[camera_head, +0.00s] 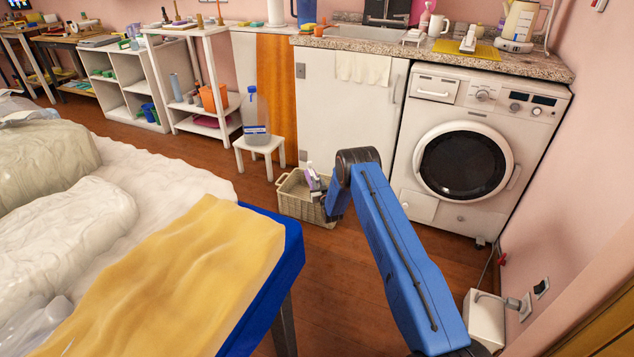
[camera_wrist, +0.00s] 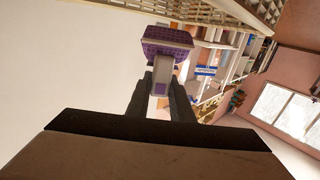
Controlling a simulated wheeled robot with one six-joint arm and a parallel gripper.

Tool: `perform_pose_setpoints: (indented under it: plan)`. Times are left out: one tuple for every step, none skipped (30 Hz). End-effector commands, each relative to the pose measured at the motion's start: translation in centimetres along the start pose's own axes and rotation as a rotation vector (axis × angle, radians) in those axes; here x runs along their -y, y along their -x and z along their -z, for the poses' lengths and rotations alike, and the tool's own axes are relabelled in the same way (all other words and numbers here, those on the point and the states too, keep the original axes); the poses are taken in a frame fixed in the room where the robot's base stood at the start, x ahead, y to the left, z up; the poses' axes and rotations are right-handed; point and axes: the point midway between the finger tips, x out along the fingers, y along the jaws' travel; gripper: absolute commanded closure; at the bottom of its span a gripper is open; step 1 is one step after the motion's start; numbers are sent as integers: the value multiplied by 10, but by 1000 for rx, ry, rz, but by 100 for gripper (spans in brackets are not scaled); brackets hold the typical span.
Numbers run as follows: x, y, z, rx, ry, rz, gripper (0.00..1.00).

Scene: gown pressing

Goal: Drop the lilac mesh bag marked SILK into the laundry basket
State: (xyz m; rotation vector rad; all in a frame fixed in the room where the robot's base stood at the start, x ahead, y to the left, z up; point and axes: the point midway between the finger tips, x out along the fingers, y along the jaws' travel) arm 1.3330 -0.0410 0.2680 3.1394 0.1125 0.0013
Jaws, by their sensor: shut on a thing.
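A lilac mesh bag (camera_wrist: 167,42) is pinched between the two dark fingers of my gripper (camera_wrist: 162,78), with a pale part below its mesh. No SILK lettering can be read. In the head view the small lilac bag (camera_head: 312,176) shows over the right part of the laundry basket (camera_head: 301,208), close to its far rim. The basket is a pale woven one on the floor in front of the white cabinet. Its lattice wall also shows at the top of the wrist view (camera_wrist: 252,14). My blue arm hides the basket's right side and most of my gripper.
A white stool (camera_head: 260,146) with a clear blue-labelled bottle stands behind the basket to the left. The washing machine (camera_head: 466,160) is to the right and the white cabinet (camera_head: 345,115) behind. A bed-like surface with yellow cloth (camera_head: 175,275) fills the left foreground.

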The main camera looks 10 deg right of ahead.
Motion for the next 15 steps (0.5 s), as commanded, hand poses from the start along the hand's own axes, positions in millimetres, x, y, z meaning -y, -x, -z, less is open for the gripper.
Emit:
perform_pose_setpoints:
  plan:
    - [0,0,1,-1,0,0,100]
    - [0,0,1,-1,0,0,100]
    - [0,0,1,-1,0,0,100]
    - [0,0,1,-1,0,0,75]
    - [0,0,1,-1,0,0,68]
    - [0,0,1,-1,0,0,58]
    - [0,0,1,-1,0,0,58]
    - [0,0,0,-1,0,0,58]
    - [0,0,0,-1,0,0,58]
    - [0,0,0,-1,0,0,58]
    - [0,0,0,-1,0,0,58]
    - [0,0,0,-1,0,0,58]
    - [0,0,0,1,0,0,58]
    - [0,0,0,1,0,0,58]
    - [0,1,0,1,0,0,58]
